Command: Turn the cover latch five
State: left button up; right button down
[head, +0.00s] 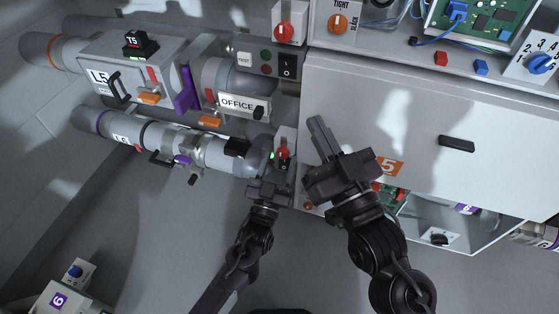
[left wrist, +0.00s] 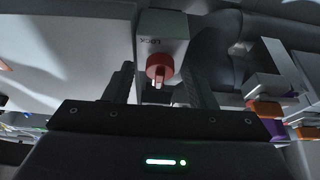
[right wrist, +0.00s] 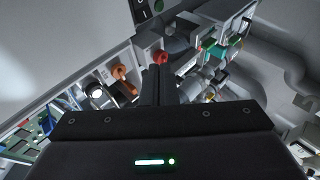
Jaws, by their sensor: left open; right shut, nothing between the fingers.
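A white box with a red knob (head: 282,153) stands by the left edge of the large pale cover (head: 385,105), which bears an orange 5 label (head: 390,166). In the left wrist view the red knob (left wrist: 160,67) shows between the open fingers of my left gripper (left wrist: 160,85). The box's lettering seems to read LOCK. In the head view my left gripper (head: 272,170) is right at this box; contact cannot be told. My right gripper (head: 318,130) is shut and empty, in front of the cover's left part. It shows shut in the right wrist view (right wrist: 159,75).
Grey pipes and the OFFICE plate (head: 238,103) lie left of the cover. A black handle (head: 456,144) sits on the cover. Another red knob (head: 284,32) and an orange TIGHT/SLACK dial (head: 339,24) are above. Circuit boards show below the cover.

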pick_arm(q)
jog(key=p+v, duration=0.1)
jog(key=v, duration=0.6)
jog(key=shift+s, duration=0.2)
pick_arm(e)
notch_tip(320, 180, down, 9)
jog(key=g+h, duration=0.1)
jog(key=g, duration=0.3)
jog(key=shift+s+a+h, duration=0.15)
jog(key=shift+a+h, duration=0.15)
jog(key=shift+r, duration=0.1)
